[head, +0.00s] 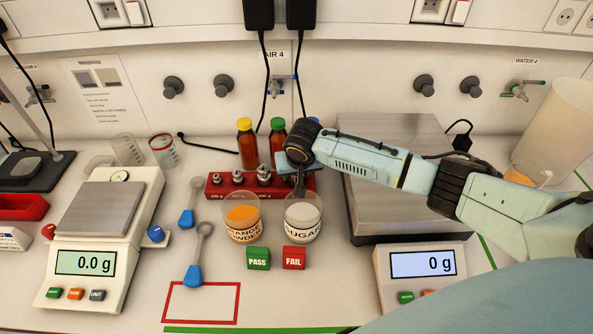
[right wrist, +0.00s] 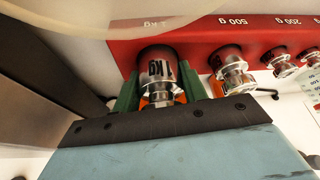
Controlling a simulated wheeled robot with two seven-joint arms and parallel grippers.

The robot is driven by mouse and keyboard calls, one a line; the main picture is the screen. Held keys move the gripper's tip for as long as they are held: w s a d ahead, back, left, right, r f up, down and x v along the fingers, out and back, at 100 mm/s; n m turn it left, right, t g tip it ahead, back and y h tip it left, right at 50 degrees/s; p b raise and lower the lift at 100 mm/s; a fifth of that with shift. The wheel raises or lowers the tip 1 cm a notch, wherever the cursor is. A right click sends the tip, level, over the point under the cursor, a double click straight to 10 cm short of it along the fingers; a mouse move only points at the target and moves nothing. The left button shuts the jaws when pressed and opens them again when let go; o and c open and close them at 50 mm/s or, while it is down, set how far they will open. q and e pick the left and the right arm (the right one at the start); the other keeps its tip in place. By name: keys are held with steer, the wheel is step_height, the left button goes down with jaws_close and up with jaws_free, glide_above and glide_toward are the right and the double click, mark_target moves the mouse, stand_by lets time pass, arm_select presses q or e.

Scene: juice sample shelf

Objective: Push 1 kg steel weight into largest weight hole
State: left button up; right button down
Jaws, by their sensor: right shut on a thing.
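The 1 kg steel weight (right wrist: 161,80) is a shiny cylinder with a black "1 kg" label. In the right wrist view it sits between the green fingers of my right gripper (right wrist: 157,88), which is shut on it. The weight is at the largest hole of the red weight block (right wrist: 195,28), beside the "1 kg" marking; how deep it sits I cannot tell. In the head view my right gripper (head: 299,188) is at the right end of the red block (head: 232,190), and the arm hides the weight. My left gripper is not in view.
Smaller weights (head: 238,178) stand in the block. The orange powder cup (head: 242,222) and sugar cup (head: 302,222) stand just in front.

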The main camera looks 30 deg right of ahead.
steer(key=shift+f, duration=0.3)
stand_by(0.4)
